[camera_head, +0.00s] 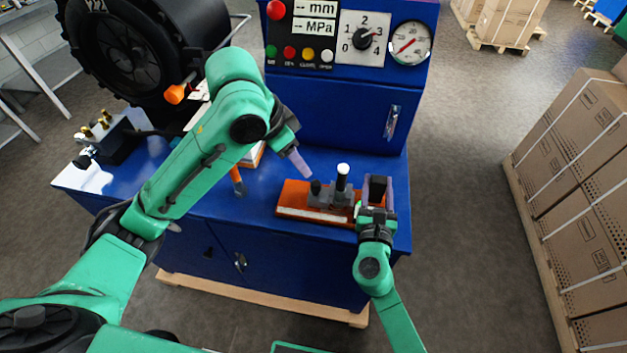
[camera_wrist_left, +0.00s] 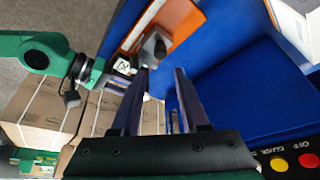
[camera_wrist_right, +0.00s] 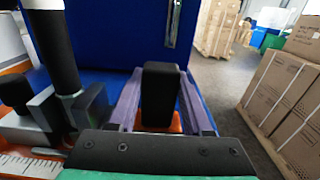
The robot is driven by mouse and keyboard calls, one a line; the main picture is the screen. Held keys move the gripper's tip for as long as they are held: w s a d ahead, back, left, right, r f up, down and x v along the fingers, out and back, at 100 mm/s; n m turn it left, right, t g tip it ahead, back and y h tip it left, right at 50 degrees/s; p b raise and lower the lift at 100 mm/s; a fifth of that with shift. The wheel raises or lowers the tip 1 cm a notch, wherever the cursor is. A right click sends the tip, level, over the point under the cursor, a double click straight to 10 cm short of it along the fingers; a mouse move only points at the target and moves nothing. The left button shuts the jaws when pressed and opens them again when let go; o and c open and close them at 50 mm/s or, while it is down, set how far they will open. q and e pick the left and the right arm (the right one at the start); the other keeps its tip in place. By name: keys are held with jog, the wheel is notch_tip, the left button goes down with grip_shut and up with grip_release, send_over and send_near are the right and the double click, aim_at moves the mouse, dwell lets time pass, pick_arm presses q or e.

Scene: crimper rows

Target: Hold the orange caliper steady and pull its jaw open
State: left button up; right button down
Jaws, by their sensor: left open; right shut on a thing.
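The orange caliper (camera_head: 291,193) lies on the blue bench top, with a white ruled strip along its front edge. Grey jaw blocks (camera_head: 328,196), a black knob (camera_head: 315,187) and a tall black post with a white top (camera_head: 342,180) stand on it. My right gripper (camera_head: 375,190) is shut on the black block (camera_wrist_right: 159,95) at the caliper's right end, one finger on each side. My left gripper (camera_head: 300,162) is open and empty, above and behind the caliper's left part. In the left wrist view the caliper (camera_wrist_left: 187,33) lies beyond its fingers (camera_wrist_left: 163,71).
A blue cabinet (camera_head: 340,115) with a dial and gauge (camera_head: 410,43) rises behind the bench. A large black wheel (camera_head: 130,50) and a small brass-fitted device (camera_head: 100,135) are at the left. Strapped cartons (camera_head: 575,175) stand on the right.

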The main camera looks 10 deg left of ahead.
aim_at(315, 183)
pick_arm(q)
jog(key=x, duration=1)
jog(key=shift+w+f, duration=0.1)
jog(key=shift+f, duration=0.15)
jog(key=shift+c, duration=0.3)
grip_shut()
jog(key=shift+r, duration=0.1)
dwell(0.4)
